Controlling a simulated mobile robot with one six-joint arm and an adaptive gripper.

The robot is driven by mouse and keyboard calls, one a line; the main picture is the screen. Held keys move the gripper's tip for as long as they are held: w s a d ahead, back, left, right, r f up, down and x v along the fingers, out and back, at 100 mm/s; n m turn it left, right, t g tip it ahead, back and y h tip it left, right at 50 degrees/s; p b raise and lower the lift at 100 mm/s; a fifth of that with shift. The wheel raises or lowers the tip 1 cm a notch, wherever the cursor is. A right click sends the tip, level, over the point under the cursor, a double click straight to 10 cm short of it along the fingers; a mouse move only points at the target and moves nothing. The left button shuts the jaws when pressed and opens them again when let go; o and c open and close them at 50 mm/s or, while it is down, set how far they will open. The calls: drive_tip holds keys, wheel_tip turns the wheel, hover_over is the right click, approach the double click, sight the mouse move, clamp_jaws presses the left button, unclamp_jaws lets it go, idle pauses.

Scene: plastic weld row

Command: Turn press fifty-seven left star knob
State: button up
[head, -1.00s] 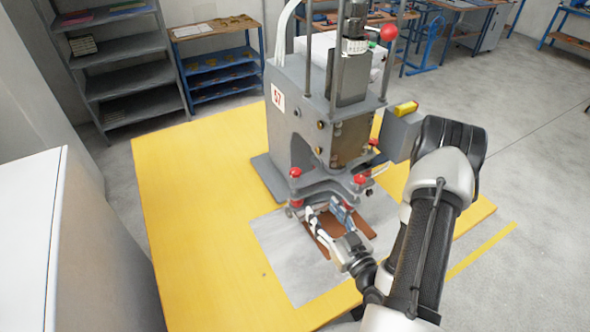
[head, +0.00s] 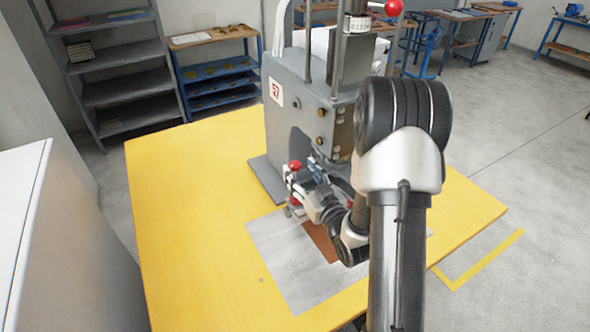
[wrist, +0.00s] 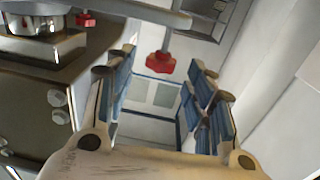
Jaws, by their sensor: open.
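Press fifty-seven (head: 283,110) is a grey machine on the yellow table with a "57" plate. Its left star knob (head: 295,165) is red and sits low on the press front. My gripper (head: 306,176) is open and close beside this knob, at its right in the head view. In the wrist view a red star knob (wrist: 158,63) hangs under a grey bar, in the gap between the two blue-padded fingers (wrist: 160,80). Clear space shows on both sides of it, and I see no contact. My arm hides most of the press's right side.
Another red knob (wrist: 86,19) shows at the upper left of the wrist view. A red ball (head: 394,8) tops a lever above the press. A brown plate (head: 322,243) lies on the grey mat (head: 275,255) below. The left table area is clear.

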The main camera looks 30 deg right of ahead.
sight(298, 169)
drive_tip(key=shift+w, duration=2)
drive_tip(key=shift+c, duration=0.3)
drive_tip(key=c, duration=1)
